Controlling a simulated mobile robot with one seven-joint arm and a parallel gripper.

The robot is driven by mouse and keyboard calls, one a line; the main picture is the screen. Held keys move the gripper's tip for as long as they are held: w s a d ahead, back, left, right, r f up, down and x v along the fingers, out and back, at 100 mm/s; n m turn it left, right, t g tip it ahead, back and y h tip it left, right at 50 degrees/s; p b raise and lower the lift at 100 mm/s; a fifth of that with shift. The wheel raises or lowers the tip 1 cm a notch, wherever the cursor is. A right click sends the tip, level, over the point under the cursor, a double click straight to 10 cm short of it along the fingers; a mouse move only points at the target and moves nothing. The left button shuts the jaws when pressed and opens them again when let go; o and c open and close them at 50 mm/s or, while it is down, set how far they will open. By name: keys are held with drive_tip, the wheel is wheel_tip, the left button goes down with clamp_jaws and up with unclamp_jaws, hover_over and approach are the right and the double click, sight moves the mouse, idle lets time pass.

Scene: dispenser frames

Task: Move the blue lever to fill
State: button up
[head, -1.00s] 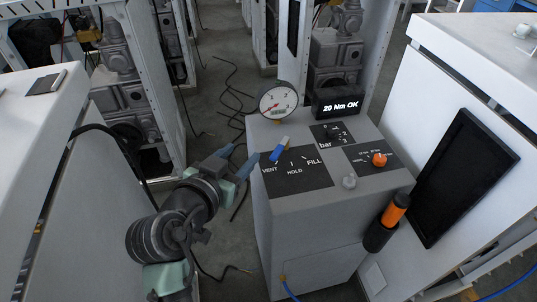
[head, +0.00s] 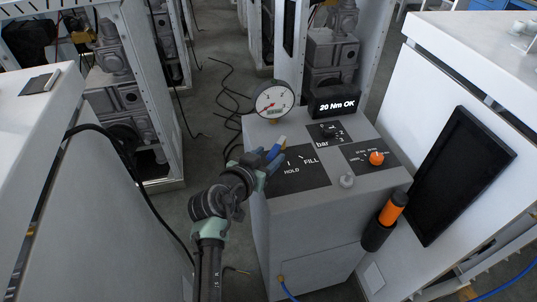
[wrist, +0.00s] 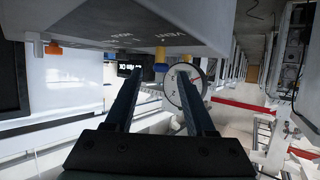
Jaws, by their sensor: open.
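The blue lever (head: 273,152) has a pale tip and stands up at the far left edge of the black VENT/HOLD/FILL plate (head: 302,178) on the grey cabinet. FILL is printed on the plate's right, HOLD at its middle; my gripper covers VENT. My gripper (head: 261,160) is open at the lever, its fingers coming from the left. In the wrist view the lever (wrist: 160,69) shows between the two fingers (wrist: 158,95), near their tips. I cannot tell whether a finger touches it.
A pressure gauge (head: 273,100) stands just behind the lever, with a black display (head: 335,103) reading "20 Nm OK" beside it. An orange knob (head: 376,158), a grey knob (head: 346,181) and an orange-handled tool (head: 392,210) are to the right. White cabinets flank both sides.

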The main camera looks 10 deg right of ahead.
drive_tip(key=shift+w+d+f, duration=0.15)
drive_tip(key=shift+w+d, duration=0.1)
drive_tip(key=shift+w, duration=0.05)
clamp_jaws()
idle(1.4)
